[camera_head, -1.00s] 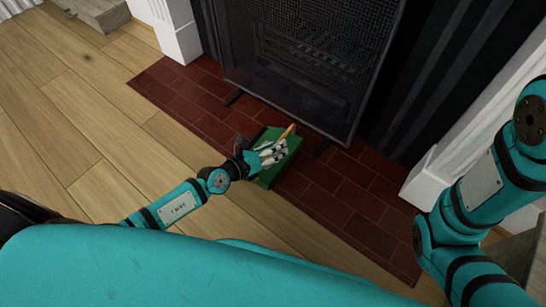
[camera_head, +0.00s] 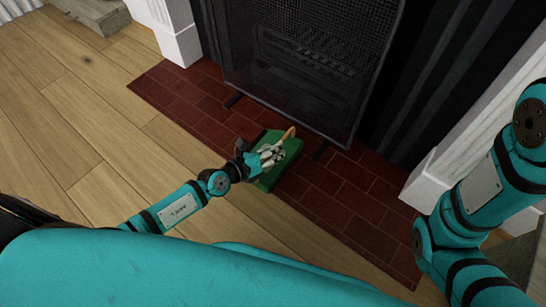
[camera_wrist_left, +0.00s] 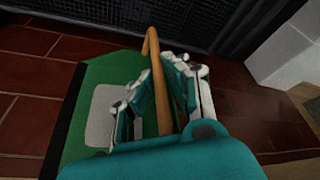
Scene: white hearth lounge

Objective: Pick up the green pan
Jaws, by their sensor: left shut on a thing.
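The green pan (camera_head: 292,147) sits on the red brick hearth in front of the fireplace screen. It also shows in the left wrist view as a flat green body (camera_wrist_left: 105,73) with a pale patch and a dark edge. Its tan handle (camera_wrist_left: 152,46) rises up and bends at the top. My left gripper (camera_head: 272,154) is over the pan in the head view. In the left wrist view its fingers (camera_wrist_left: 168,92) are on both sides of the handle, shut on it. The gripper hides part of the pan. My right arm shows at the right, but its gripper is out of view.
A dark mesh fireplace screen (camera_head: 300,65) stands just behind the pan, with its feet on the brick hearth (camera_head: 340,205). White pillars flank the fireplace (camera_head: 177,35). Open wooden floor (camera_head: 60,110) lies to the left. A grey block (camera_head: 95,14) is at the upper left.

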